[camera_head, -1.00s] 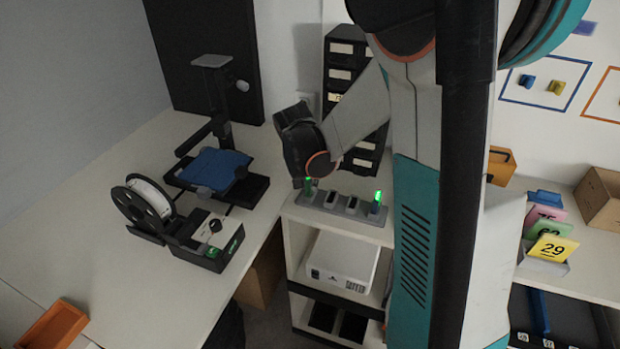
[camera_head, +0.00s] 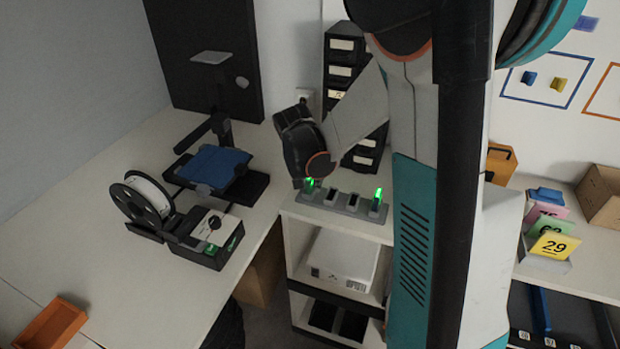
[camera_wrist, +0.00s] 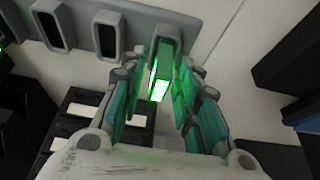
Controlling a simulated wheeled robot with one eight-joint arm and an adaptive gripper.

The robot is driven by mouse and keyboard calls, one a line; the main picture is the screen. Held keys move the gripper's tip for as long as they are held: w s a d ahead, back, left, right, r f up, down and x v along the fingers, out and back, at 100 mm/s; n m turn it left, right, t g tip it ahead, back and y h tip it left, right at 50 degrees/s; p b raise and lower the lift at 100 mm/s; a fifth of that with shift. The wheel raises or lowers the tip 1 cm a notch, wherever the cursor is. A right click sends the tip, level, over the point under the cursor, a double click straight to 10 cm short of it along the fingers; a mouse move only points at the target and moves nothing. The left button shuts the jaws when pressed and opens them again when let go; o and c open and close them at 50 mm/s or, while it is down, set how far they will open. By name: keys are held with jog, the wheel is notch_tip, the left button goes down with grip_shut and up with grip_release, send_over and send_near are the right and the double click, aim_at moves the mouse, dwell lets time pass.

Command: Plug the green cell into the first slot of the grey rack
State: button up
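The grey rack (camera_head: 341,203) stands on top of a white shelf unit, with its slots in a row. The green cell (camera_wrist: 165,48) stands upright at the rack's end slot, the leftmost in the head view, and its lit end glows bright green. My gripper (camera_wrist: 164,80) is at that slot, with one finger on each side of the cell. Whether the pads touch the cell or stand just off it is not clear. Another cell with a green light (camera_head: 376,202) stands in the rightmost slot. The two middle slots are dark and look empty.
Black drawers (camera_head: 343,72) stand behind the rack. A white box (camera_head: 342,262) is on the shelf below. To the left, a desk carries a printer with a blue plate (camera_head: 213,166) and a spool (camera_head: 148,200). Numbered cards (camera_head: 553,246) stand at the right.

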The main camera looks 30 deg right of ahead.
dwell(0.3)
jog(key=v, duration=1.2)
dwell(0.3)
